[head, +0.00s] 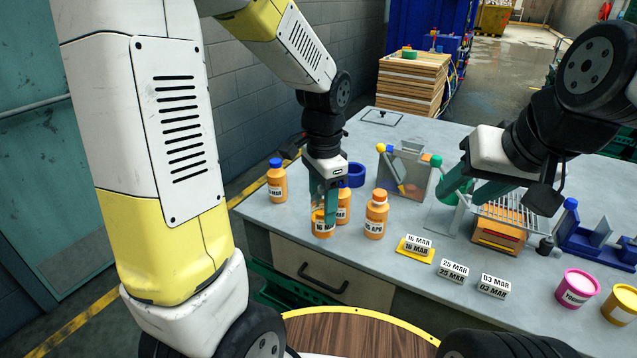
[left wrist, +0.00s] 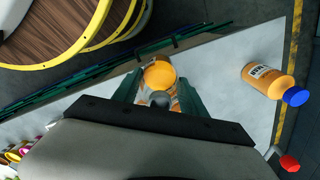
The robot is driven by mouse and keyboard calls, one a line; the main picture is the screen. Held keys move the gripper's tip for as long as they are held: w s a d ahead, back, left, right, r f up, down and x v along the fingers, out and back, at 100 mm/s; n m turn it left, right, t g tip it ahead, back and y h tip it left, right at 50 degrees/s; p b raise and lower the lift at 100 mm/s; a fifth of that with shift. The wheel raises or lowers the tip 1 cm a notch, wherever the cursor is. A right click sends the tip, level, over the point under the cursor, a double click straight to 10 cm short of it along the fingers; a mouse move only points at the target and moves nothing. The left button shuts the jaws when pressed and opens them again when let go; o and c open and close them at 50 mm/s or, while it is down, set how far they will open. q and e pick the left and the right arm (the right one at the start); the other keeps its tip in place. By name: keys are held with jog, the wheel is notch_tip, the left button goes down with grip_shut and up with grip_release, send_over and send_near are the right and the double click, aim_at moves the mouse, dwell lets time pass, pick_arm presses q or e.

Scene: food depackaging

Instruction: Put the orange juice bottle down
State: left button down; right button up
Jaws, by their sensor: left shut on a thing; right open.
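My left gripper (head: 324,208) points down and is shut on an orange juice bottle (head: 322,227) with a white date label, close to the table's front edge. In the left wrist view this bottle (left wrist: 160,74) sits between the green fingers. I cannot tell whether its base touches the table. Another orange bottle (head: 344,212) stands just behind it, partly hidden. My right gripper (head: 474,188) is open over the right part of the table.
Date signs, a yellow one (head: 415,249) and white ones (head: 453,270), line the front edge. A blue ring (head: 356,174), a clear box (head: 412,168) and a wire-racked container (head: 497,238) stand behind. Pink (head: 577,287) and yellow tubs (head: 620,304) are at right. The back left is clear.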

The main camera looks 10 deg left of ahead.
pick_arm(q)
jog(key=shift+w+a+f, duration=0.8)
jog(key=shift+w+a, duration=0.4)
jog(key=shift+w, duration=1.15)
jog(key=shift+w+a+f, duration=0.85)
jog(key=shift+w+a, duration=0.35)
jog(key=shift+w, duration=1.1)
jog(key=shift+w+a+f, duration=0.8)
jog(key=shift+w+a, duration=0.4)
jog(key=shift+w, duration=1.15)
jog(key=shift+f, duration=0.15)
jog(key=c, duration=0.6)
grip_release()
jog(key=shift+c, duration=0.2)
notch_tip(320, 180, up, 12)
jog(key=s+r+n+t, duration=0.2)
jog(key=s+n, duration=0.1)
jog(key=s, duration=0.5)
jog(key=s+d+r+n+t+h, duration=0.1)
jog(key=s+r+n+t, duration=0.1)
jog(key=s, duration=0.6)
jog(key=s+d+r+n+t+h, duration=0.1)
jog(key=s+r+n+t, duration=0.1)
jog(key=s+n, duration=0.3)
jog(key=s+r, duration=0.1)
jog(key=s, duration=0.2)
jog(key=shift+s+d, duration=0.15)
